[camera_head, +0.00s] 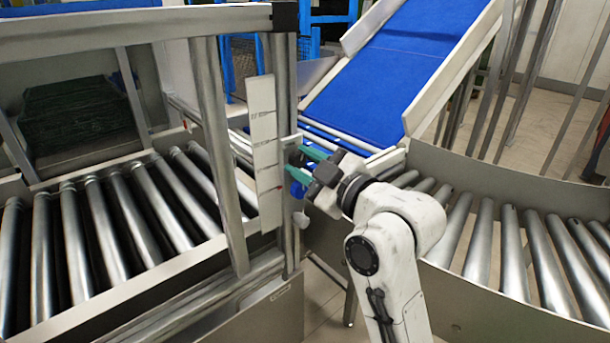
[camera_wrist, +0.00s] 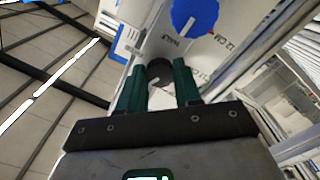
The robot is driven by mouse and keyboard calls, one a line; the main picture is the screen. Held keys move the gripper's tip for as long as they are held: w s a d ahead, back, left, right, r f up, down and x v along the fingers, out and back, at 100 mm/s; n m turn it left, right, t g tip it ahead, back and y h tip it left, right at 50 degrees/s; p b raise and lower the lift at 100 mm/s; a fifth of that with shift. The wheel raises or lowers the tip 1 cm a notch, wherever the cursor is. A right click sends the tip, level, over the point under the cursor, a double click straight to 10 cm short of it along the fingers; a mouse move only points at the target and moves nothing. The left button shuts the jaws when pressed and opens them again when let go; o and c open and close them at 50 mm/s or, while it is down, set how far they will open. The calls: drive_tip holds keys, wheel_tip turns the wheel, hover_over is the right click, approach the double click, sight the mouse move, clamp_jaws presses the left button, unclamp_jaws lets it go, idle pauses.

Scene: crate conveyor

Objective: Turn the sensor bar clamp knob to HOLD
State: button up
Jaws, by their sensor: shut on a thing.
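A dark round knob (camera_wrist: 159,73) stands out from a pale upright panel (camera_head: 265,150) on the metal post. My gripper (camera_wrist: 159,84) has its two green fingers shut on this knob, one on each side. In the head view my gripper (camera_head: 302,160) reaches the panel from the right, and the fingers partly hide the knob. A blue knob (camera_wrist: 195,14) with a small red mark on its edge sits beside the dark knob on the same panel, apart from the fingers. Small printed words lie near the knobs, too small to read surely. The dark knob's pointer direction cannot be told.
A roller conveyor (camera_head: 110,225) lies left behind a metal frame (camera_head: 219,150). A curved roller conveyor (camera_head: 515,250) lies right. A blue inclined belt (camera_head: 395,60) rises behind my gripper. The frame post (camera_head: 285,90) stands close to the fingers.

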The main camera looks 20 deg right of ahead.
drive_tip(key=shift+n+b, duration=1.4)
drive_tip(key=shift+n, duration=0.8)
drive_tip(key=o, duration=1)
drive_tip(key=shift+o, duration=0.2)
drive_tip(key=shift+s, duration=0.1)
drive_tip(key=v, duration=1)
drive_tip(key=shift+s+p, duration=0.3)
drive_tip(key=shift+p, duration=0.15)
drive_tip(key=shift+d, duration=0.1)
